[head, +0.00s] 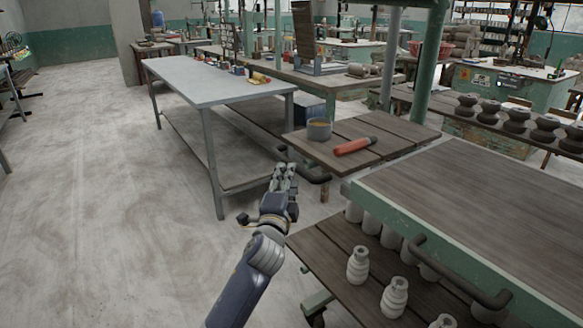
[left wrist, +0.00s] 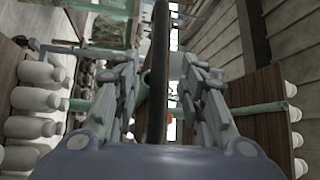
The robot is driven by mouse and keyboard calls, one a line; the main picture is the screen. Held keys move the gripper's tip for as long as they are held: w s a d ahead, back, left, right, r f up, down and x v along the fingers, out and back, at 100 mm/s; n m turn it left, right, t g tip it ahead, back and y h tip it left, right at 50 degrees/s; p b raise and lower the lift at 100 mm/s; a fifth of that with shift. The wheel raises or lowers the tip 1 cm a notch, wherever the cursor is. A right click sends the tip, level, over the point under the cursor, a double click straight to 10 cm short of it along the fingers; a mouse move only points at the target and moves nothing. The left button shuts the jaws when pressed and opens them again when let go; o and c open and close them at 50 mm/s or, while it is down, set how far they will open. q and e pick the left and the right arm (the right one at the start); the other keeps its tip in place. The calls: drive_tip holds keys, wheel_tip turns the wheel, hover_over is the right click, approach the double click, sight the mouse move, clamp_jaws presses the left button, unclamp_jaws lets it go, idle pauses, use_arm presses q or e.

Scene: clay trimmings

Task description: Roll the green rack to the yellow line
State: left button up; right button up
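The green rack (head: 362,200) stands at the right front, with a dark wooden top, a green frame and a lower shelf of pale vases. A black handle (head: 460,272) runs along its near side. My left gripper (head: 285,178) is left of the rack's far corner, close to another dark handle (head: 308,172) below a planked top. In the left wrist view, my left gripper's fingers (left wrist: 160,95) are apart, with a dark bar (left wrist: 157,75) between them. Contact with the bar cannot be made out. My right gripper is out of view. No yellow line shows.
The planked top (head: 395,135) holds a grey pot (head: 319,129) and a red roller (head: 354,146). A long grey table (head: 215,82) stands behind at the left. Dark pots (head: 515,115) line a bench at the right. The pale floor (head: 90,190) at the left is open.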

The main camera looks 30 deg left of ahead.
use_arm(q)
drive_tip(key=x, duration=0.6)
drive_tip(key=shift+w+a+b, duration=0.1)
drive_tip(key=shift+w+b, duration=0.15)
drive_tip(key=shift+b, duration=0.05)
drive_tip(key=shift+w, duration=0.1)
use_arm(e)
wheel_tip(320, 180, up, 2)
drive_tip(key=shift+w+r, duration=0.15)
use_arm(q)
clamp_jaws()
